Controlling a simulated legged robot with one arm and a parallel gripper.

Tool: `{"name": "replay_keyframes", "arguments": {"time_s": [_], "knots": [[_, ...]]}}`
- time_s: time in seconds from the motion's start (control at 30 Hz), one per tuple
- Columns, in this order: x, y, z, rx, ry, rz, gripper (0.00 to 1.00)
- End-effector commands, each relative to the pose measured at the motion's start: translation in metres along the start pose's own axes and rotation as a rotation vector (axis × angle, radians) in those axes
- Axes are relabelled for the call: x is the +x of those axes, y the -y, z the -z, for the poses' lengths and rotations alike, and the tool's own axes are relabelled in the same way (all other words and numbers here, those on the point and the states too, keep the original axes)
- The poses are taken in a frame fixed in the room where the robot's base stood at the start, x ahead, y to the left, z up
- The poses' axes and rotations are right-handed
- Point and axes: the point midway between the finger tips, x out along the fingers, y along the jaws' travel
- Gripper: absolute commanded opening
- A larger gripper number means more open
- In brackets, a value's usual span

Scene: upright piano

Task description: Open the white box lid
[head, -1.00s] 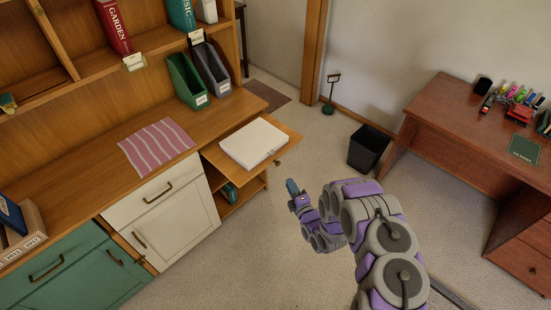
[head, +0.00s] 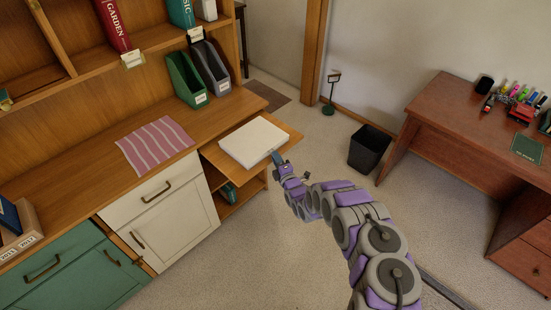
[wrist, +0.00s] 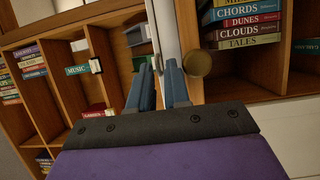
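The white box (head: 254,142) lies flat with its lid down on the pull-out wooden board (head: 283,139) at the right end of the cabinet. My gripper (head: 277,158) is at the box's near right edge; its blue fingertips overlap the board's edge in the head view. In the wrist view, my gripper (wrist: 160,75) has its two blue fingers apart with nothing seen between them. A pale upright strip (wrist: 165,32), seemingly the box's edge, lies just past the fingertips. I cannot tell whether they touch it.
A round knob (wrist: 197,64) on the board is close beside the right finger. Green (head: 187,80) and grey (head: 210,68) file holders stand behind the box. A striped cloth (head: 156,146) lies left. A black bin (head: 368,149) stands on the floor; the floor between cabinet and desk is open.

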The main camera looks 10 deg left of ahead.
Motion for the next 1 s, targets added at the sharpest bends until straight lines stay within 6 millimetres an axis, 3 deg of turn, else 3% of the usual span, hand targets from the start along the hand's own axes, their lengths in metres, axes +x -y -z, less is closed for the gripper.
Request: {"name": "replay_keyframes", "arguments": {"time_s": [0.5, 0.7, 1.0], "knots": [[0.0119, -0.0004, -0.0001, 0.0, 0.0, 0.001, 0.17], [0.0119, -0.0003, -0.0001, 0.0, 0.0, 0.001, 0.0], [0.0119, 0.0006, 0.0, 0.001, 0.0, 0.002, 0.0]]}}
